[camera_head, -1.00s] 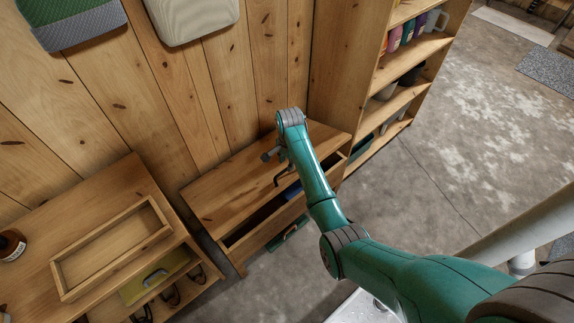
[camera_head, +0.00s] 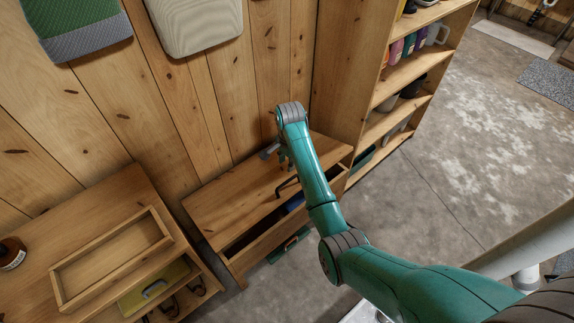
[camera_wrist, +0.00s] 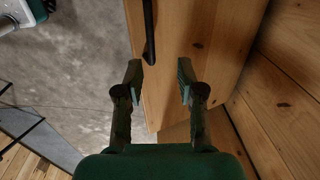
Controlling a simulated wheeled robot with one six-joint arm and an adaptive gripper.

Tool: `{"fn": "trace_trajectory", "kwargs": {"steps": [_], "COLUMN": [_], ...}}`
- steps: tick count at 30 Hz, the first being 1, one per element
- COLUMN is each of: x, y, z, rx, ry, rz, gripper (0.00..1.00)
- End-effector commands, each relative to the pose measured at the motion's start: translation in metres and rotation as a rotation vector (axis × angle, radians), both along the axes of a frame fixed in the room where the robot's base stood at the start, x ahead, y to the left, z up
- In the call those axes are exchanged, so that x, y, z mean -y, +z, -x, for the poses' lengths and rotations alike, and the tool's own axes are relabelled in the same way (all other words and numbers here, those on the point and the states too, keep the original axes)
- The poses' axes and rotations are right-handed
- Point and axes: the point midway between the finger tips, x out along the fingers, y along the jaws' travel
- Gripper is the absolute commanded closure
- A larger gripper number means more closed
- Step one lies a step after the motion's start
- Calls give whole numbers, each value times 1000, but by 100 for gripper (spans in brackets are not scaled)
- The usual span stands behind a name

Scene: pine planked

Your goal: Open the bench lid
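The wooden bench (camera_head: 220,198) stands against the plank wall, with its flat plank lid on top. A dark opening shows along its front below the lid, with something blue inside. A black bar handle (camera_head: 287,186) is at the lid's front edge, partly hidden by my arm. In the wrist view the handle (camera_wrist: 149,32) lies ahead of my gripper (camera_wrist: 159,80), nearer the left finger, along the edge of the lid (camera_wrist: 200,35). My gripper is open, with nothing between its fingers. In the head view my arm mostly hides it. Whether a finger touches the lid, I cannot tell.
A tall shelf unit (camera_head: 340,80) with several containers stands right of the bench. Cushions (camera_head: 195,25) hang above.

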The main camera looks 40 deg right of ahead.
Motion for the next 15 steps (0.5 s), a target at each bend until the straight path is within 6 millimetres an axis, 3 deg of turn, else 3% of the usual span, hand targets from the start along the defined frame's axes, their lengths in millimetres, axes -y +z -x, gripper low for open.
{"fn": "trace_trajectory", "kwargs": {"steps": [15], "x": [0], "y": [8], "z": [-1], "rx": [-1], "ry": [0], "rz": [0], "gripper": [62]}}
